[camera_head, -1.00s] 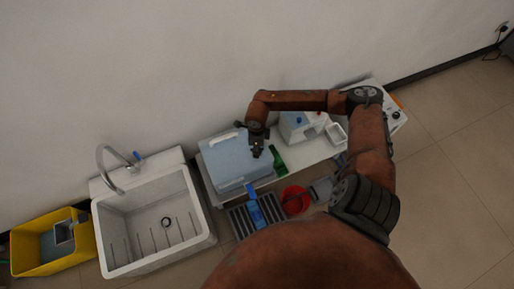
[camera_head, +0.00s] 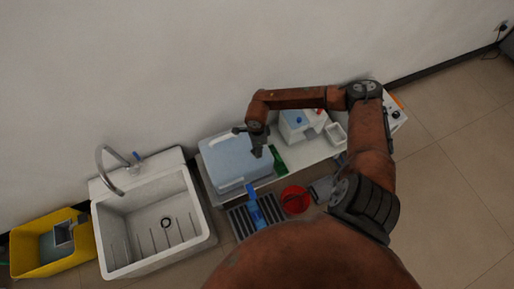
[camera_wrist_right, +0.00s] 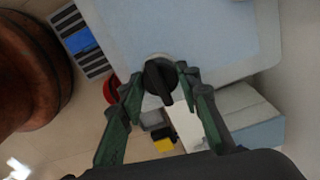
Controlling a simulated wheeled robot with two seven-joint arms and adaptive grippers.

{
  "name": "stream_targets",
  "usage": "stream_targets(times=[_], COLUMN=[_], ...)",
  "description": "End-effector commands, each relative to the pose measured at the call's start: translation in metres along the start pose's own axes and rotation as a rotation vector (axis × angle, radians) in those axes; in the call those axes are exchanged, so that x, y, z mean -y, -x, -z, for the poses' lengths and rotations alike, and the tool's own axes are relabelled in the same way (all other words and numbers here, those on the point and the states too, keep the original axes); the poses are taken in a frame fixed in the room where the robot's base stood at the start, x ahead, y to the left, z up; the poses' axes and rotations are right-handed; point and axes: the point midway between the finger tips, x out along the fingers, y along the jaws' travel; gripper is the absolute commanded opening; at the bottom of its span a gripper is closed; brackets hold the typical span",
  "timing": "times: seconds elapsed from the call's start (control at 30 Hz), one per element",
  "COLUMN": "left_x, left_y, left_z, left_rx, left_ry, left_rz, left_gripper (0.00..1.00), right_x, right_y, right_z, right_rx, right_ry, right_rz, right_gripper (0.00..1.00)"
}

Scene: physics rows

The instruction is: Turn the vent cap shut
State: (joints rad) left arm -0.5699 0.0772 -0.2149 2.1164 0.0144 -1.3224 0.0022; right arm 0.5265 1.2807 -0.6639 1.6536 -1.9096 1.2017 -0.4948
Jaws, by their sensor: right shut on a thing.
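The vent cap (camera_wrist_right: 158,82) is a black round knob with a raised bar, on top of a pale blue container (camera_head: 230,165). In the right wrist view the bar points down and slightly right. My right gripper (camera_wrist_right: 161,76) has its two green fingers on either side of the cap and is shut on it. In the head view the right gripper (camera_head: 257,151) is at the container's right part and hides the cap. The container also shows in the right wrist view (camera_wrist_right: 205,35). My left gripper is not in view.
A sink (camera_head: 150,225) stands left. The wall is behind.

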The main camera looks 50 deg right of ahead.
Motion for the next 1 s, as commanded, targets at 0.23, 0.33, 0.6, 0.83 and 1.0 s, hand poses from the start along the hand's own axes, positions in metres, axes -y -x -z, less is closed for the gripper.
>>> stream_targets(times=[0.23,0.33,0.6,0.83,1.0], left_x=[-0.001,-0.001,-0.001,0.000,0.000], left_y=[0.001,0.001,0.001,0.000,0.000], left_z=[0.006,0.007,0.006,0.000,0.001], left_rx=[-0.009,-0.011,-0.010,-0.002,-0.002], left_ry=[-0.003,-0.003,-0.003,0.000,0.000], left_rz=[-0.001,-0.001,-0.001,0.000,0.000], left_gripper=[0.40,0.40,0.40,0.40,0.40], right_x=[0.000,0.000,0.000,0.001,0.002], right_y=[0.000,0.000,0.000,0.011,0.043], right_z=[0.001,0.001,0.000,0.000,0.000], right_rx=[-0.003,-0.002,0.000,0.000,0.000], right_ry=[0.001,0.001,0.000,0.000,0.002], right_rz=[-0.001,0.000,0.000,0.002,0.004], right_gripper=[0.36,0.43,0.49,0.49,0.49])
